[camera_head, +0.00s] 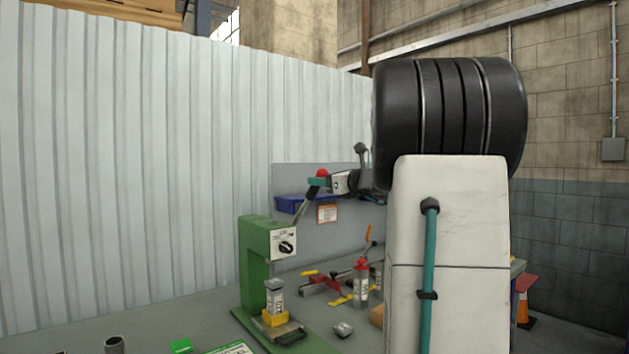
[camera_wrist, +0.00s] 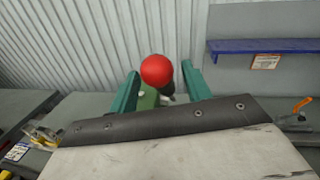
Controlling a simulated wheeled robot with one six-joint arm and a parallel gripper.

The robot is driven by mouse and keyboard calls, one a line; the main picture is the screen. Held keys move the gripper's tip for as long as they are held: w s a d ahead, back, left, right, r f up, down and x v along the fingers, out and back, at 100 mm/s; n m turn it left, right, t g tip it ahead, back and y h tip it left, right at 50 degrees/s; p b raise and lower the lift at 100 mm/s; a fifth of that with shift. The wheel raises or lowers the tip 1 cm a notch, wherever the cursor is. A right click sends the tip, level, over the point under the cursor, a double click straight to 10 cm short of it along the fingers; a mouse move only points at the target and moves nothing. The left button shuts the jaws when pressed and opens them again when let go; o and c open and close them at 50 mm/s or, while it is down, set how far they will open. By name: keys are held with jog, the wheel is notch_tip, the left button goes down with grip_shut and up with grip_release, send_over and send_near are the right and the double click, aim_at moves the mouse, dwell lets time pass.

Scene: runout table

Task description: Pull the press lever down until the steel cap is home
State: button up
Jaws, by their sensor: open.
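The green press (camera_head: 254,262) stands on the table, left of my arm in the head view. Its dark lever (camera_head: 305,205) rises up and to the right from the press head and ends in a red ball knob (camera_head: 322,173). My gripper (camera_head: 317,182) is at the knob with its teal fingers open. In the wrist view the red knob (camera_wrist: 157,70) shows between the two open fingers, with a visible gap to the right finger. Under the press head, a grey labelled cylinder (camera_head: 276,297) stands upright on a yellow block (camera_head: 274,319). I cannot tell the steel cap apart there.
A blue shelf (camera_head: 290,205) is fixed to the grey back panel. A dark cup (camera_head: 114,345) stands at front left. A corrugated wall (camera_head: 130,170) closes the back.

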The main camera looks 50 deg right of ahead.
jog(key=shift+w, duration=1.7)
grip_shut()
jog(key=shift+d, duration=0.1)
